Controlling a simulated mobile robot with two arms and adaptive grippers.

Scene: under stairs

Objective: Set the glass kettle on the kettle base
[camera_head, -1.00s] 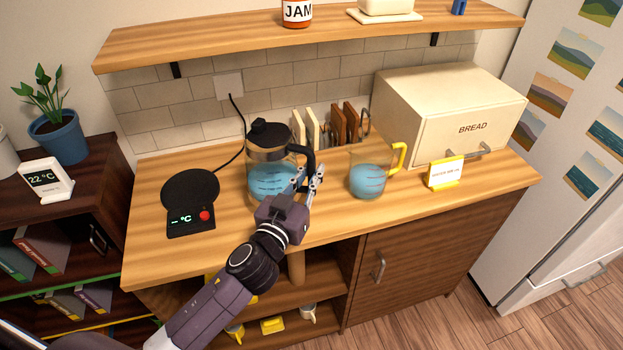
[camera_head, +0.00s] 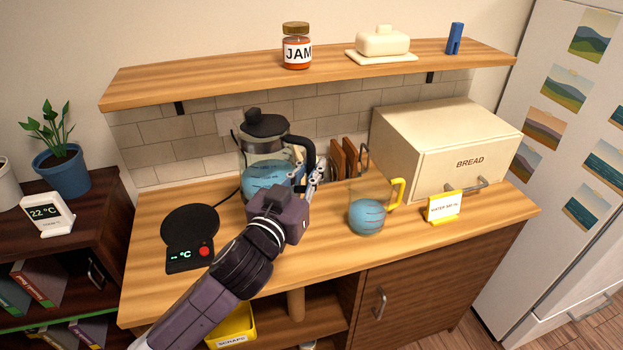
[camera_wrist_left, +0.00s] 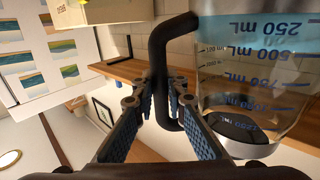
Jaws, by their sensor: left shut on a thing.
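The glass kettle (camera_head: 266,172) has a black lid, a black handle and blue water inside. My left gripper (camera_head: 308,178) is shut on its handle and seems to hold it raised above the counter. In the left wrist view the black handle (camera_wrist_left: 160,75) runs between the gripper's fingers (camera_wrist_left: 160,100), with the marked glass kettle (camera_wrist_left: 255,75) to the right. The kettle base (camera_head: 190,232), a round black plate with a display and a red button, lies on the counter to the left of the kettle, with nothing on it. My right gripper is not in view.
A measuring jug (camera_head: 367,212) with a yellow handle stands right of the kettle, near a yellow-framed sign (camera_head: 443,207) and the bread box (camera_head: 450,150). A wall shelf (camera_head: 220,78) with a jam jar (camera_head: 297,47) hangs above. Counter around the base is clear.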

